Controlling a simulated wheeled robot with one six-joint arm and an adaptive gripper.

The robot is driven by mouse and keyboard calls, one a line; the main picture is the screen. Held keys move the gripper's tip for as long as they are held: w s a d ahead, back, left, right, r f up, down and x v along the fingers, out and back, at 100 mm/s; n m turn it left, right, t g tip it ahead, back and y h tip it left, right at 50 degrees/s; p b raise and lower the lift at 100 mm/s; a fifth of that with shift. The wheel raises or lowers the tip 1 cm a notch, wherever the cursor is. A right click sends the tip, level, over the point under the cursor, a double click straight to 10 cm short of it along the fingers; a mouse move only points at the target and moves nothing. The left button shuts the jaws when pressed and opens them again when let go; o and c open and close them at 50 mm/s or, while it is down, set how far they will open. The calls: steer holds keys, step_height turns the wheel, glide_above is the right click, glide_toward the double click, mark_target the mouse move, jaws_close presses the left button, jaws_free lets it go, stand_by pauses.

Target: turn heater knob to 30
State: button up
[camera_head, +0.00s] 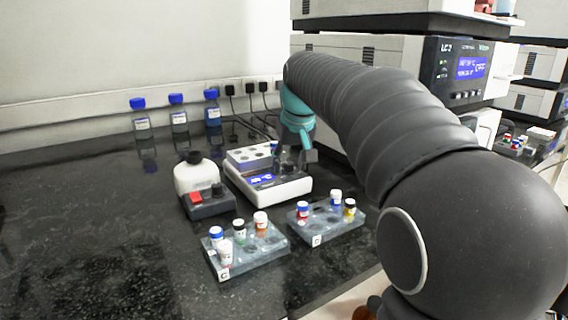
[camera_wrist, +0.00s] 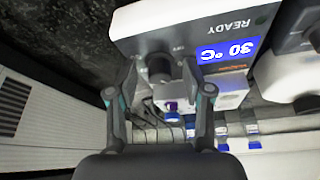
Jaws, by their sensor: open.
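The heater (camera_head: 240,187) is a white box with a blue display and a block of vial wells on top. In the wrist view the heater (camera_wrist: 180,22) carries the word READY, and its display (camera_wrist: 228,50) reads 30 °C. The dark round heater knob (camera_wrist: 158,68) shows between the two fingertips of my gripper (camera_wrist: 160,66). The fingers are open, one on each side of the knob; I cannot tell whether either touches it. In the head view my gripper (camera_head: 298,152) is over the right part of the heater and hides most of the knob.
A white bottle with a black cap (camera_head: 195,178) and a dark box with a red button (camera_head: 208,204) stand left of the heater. Two vial racks (camera_head: 275,255) (camera_head: 335,230) stand in front. Blue-capped bottles (camera_head: 179,120) line the back. The bench's left is clear.

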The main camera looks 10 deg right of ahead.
steer(key=v, duration=1.2)
steer(key=shift+s, duration=0.1)
